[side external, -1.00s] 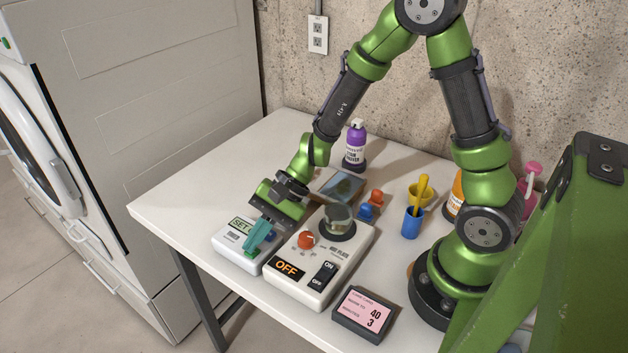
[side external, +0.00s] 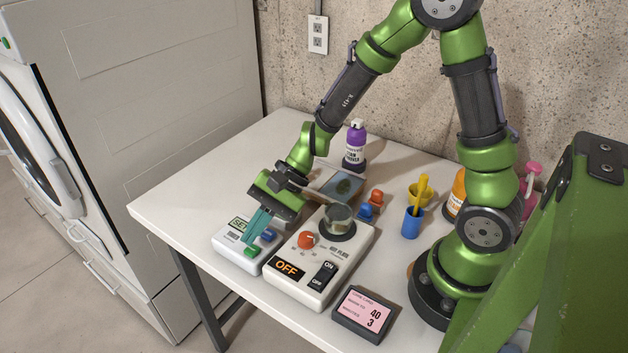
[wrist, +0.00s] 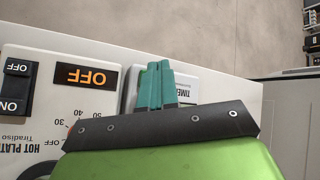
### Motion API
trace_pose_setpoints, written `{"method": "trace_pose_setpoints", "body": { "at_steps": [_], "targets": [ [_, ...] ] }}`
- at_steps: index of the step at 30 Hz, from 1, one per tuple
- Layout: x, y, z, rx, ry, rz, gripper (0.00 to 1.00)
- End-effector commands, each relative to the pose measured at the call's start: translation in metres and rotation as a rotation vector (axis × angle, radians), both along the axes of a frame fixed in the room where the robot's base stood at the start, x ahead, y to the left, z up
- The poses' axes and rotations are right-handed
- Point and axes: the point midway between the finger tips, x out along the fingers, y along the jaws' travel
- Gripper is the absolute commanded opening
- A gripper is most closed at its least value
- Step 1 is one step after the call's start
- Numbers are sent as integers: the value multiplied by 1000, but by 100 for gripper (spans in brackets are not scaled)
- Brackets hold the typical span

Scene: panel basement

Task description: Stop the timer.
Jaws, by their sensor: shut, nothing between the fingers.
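The timer (side external: 228,245) is a white box at the front left of the table, with a display reading SET and blue and green buttons. The green button (side external: 251,251) is at its near edge and a blue button (side external: 269,235) is behind it. My gripper (side external: 254,236) has its teal fingers shut and empty, pointing down over the timer between the display and the buttons. I cannot tell whether the tips touch it.
A pink-labelled card block (side external: 363,314) lies at the front right. Bottles and a blue cup (side external: 411,224) stand farther back. The table's left part is clear.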

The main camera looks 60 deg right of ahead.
Motion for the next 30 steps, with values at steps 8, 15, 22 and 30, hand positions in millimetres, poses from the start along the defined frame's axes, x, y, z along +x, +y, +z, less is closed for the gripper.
{"method": "trace_pose_setpoints", "body": {
  "at_steps": [8,15,22,30],
  "targets": [
    [1,0,30,0,-6,1,0],
    [0,0,45,0,-3,2,0],
    [0,0,46,0,-1,1,0],
    [0,0,45,-1,-1,0,0]
  ]
}}
